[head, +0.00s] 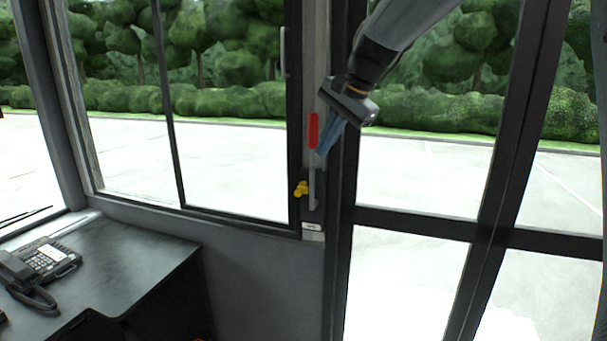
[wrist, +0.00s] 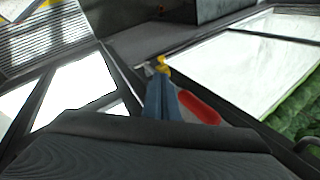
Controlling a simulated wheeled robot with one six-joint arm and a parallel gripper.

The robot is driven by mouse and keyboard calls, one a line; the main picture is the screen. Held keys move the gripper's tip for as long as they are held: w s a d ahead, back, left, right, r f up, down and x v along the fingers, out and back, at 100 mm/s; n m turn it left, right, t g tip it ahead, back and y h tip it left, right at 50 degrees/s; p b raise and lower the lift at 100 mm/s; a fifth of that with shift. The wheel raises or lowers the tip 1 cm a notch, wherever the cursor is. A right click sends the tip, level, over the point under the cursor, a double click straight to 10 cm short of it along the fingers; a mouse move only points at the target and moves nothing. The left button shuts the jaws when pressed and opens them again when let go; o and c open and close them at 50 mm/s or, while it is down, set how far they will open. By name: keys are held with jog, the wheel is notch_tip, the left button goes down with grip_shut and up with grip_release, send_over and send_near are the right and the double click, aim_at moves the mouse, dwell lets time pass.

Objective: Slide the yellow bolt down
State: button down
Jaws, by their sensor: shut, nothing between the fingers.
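The yellow bolt (head: 301,188) sits on the dark frame post at the right edge of the sliding window, beside a thin grey vertical bar. It also shows in the wrist view (wrist: 163,66), just beyond my fingertips. A red handle (head: 313,130) is on the same post above the bolt. My gripper (head: 321,153) has blue fingers, shut and empty, pointing down and left. Its tips are above and slightly right of the bolt, apart from it, in front of or beside the lower end of the red handle.
A small white label (head: 313,226) is on the post below the bolt. A dark desk (head: 140,262) with a telephone (head: 45,262) stands at the lower left. A dark-framed glass door is on the right. A grey window pull (head: 284,52) is higher on the window frame.

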aim_at(299, 192)
jog(key=shift+w+a, duration=0.1)
jog(key=shift+w, duration=0.05)
jog(key=p+x, duration=0.4)
jog(key=x, duration=0.9)
jog(key=shift+w+a+f+p, duration=0.1)
jog(key=shift+f+p, duration=0.2)
jog(key=shift+p, duration=0.1)
jog(key=shift+f, duration=0.1)
notch_tip(299, 192, down, 9)
jog(key=b, duration=0.5)
jog(key=shift+b, duration=0.35)
